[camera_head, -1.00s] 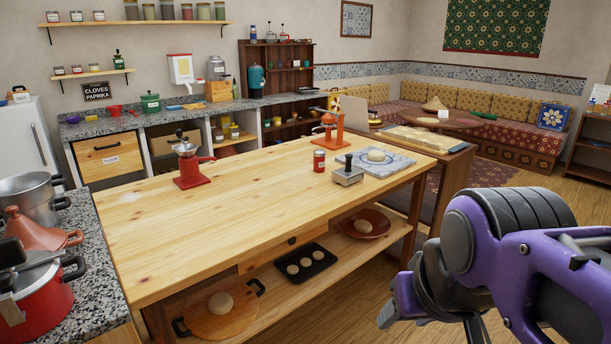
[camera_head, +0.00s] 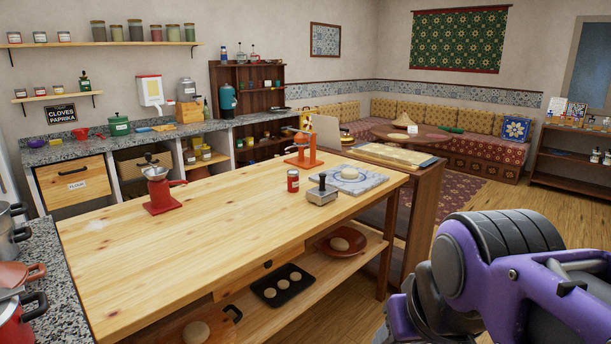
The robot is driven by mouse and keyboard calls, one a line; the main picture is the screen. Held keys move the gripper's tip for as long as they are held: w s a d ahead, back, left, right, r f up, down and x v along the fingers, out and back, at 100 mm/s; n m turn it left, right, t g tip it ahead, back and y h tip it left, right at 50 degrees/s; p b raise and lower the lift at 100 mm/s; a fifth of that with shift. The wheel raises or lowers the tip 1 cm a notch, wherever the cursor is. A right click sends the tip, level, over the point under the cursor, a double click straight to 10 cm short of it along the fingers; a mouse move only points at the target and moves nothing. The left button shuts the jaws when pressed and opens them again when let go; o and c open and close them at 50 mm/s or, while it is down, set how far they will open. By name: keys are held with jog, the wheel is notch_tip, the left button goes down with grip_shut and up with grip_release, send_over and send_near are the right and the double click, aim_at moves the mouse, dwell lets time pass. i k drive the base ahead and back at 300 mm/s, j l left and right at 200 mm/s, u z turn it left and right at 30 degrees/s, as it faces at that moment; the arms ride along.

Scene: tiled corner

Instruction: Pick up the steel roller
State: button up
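A small steel tool with a dark upright handle (camera_head: 322,192), which looks like the steel roller, sits on the wooden worktable near its right front edge. It is beside a patterned tile board, and nothing covers it. My purple and grey arm fills the lower right corner.
The wooden table (camera_head: 200,235) has wide bare room on its left and middle. A red-lidded jar (camera_head: 293,181), a tile board with dough (camera_head: 372,184), an orange press (camera_head: 302,152) and a red grinder (camera_head: 160,190) stand on it. A shelf below holds a dark tray (camera_head: 283,285).

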aim_at(315, 195)
jog(key=u, duration=0.45)
jog(key=i+l+u, duration=0.7)
jog(key=l, duration=0.35)
jog(key=i+l+u, duration=0.15)
jog(key=l, duration=0.25)
jog(key=i+l, duration=0.15)
jog(key=l, duration=0.25)
jog(key=i+l, duration=0.15)
jog(key=l, duration=0.25)
jog(key=i+l+u, duration=0.1)
jog(key=l, duration=0.3)
jog(key=i+l, duration=0.2)
jog(key=l, duration=0.2)
